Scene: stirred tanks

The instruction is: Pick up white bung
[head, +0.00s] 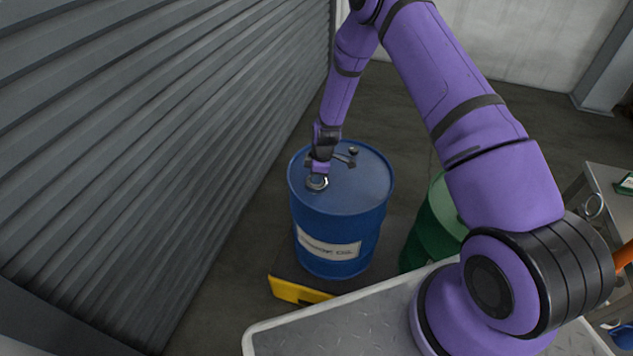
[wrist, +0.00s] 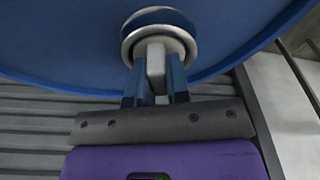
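A blue drum (head: 338,205) stands upright, with a pale ring (head: 317,182) on the near left part of its lid. My gripper (head: 319,172) reaches down to the lid right at this ring. In the wrist view, the fingers of my gripper (wrist: 157,80) sit on either side of a pale block, which looks like the white bung (wrist: 156,64). The fingers appear shut on it. The bung overlaps the near edge of the pale ring (wrist: 131,31), whose inside shows blue. Whether the bung is seated or clear of the lid cannot be told.
A small dark fitting (head: 353,151) sits at the back of the lid. A green drum (head: 436,225) stands to the right. A grey slatted wall (head: 150,130) runs close on the left. The drum rests on a yellow-edged dark base (head: 297,291).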

